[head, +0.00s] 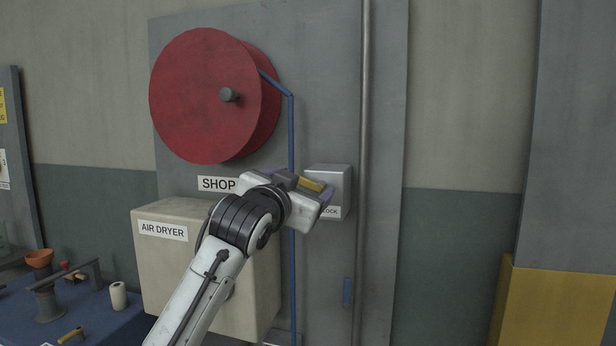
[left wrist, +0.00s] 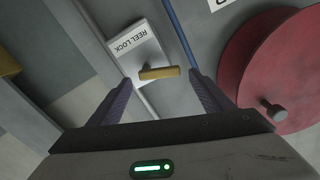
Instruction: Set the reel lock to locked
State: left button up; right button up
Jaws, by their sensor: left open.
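The reel lock is a pale grey box (head: 336,178) on the grey wall panel, with its label partly covered by my gripper in the head view. In the left wrist view the box (left wrist: 140,52) shows the full words REEL LOCK and a yellow bar handle (left wrist: 158,73). My left gripper (head: 304,184) is open in front of the box. In the left wrist view its purple fingers (left wrist: 161,88) stand wide on either side of the handle, with no contact visible. My right gripper is not in view.
A red hose reel (head: 205,95) is above left, with a blue hose (head: 291,130) running down beside the box. A vertical pipe (head: 364,120) stands close on the right. The AIR DRYER box (head: 160,260) is below left. A blue bench (head: 95,310) holds several items.

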aim_at(307, 181)
pick_arm(q)
jog(key=shift+p+x, duration=0.35)
jog(key=shift+x, duration=1.5)
jog(key=c, duration=1)
jog(key=shift+c, duration=0.2)
